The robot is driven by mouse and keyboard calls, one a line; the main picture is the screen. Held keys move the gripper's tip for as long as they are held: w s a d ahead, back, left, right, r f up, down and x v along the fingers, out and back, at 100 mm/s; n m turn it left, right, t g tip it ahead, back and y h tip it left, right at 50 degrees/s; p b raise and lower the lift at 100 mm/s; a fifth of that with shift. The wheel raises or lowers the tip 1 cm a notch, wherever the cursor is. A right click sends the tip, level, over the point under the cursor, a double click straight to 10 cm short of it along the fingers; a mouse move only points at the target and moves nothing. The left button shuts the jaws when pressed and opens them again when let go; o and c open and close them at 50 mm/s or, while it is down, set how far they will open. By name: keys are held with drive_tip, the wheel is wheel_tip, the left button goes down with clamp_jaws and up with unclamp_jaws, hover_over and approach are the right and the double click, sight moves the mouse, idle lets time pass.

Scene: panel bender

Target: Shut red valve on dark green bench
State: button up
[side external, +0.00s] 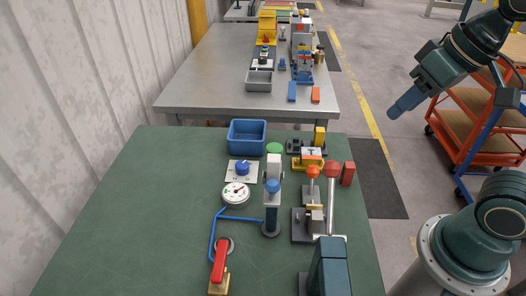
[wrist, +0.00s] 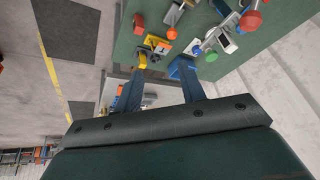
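The red valve (side external: 219,262) stands near the front edge of the dark green bench (side external: 120,235), left of centre. It has a long red lever handle over a brass body, and the handle points roughly along the bench's depth. A blue pipe (side external: 212,235) runs beside it toward a gauge. My gripper (side external: 398,108) is in the air beyond the bench's right side, far from the valve. In the wrist view my gripper (wrist: 160,70) shows two fingers apart with nothing between them. I cannot make out the red valve in the wrist view.
A white gauge (side external: 236,193), a blue bin (side external: 247,136), a blue-topped column (side external: 272,205) and a red-knobbed lever (side external: 331,170) crowd the bench's middle and right. A dark block (side external: 330,268) stands at the front right. The bench's left side is clear. A grey table (side external: 205,80) stands behind.

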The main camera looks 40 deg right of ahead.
drive_tip(key=w+a+r+m+g, duration=0.1)
drive_tip(key=w+a+m+g, duration=0.1)
drive_tip(key=w+a, duration=0.5)
drive_tip(key=m+g, duration=0.3)
drive_tip(key=m, duration=0.3)
hover_over(221, 252)
wheel_tip(221, 252, down, 9)
drive_tip(key=shift+f, duration=6.8)
drive_tip(key=shift+c, duration=0.4)
clamp_jaws()
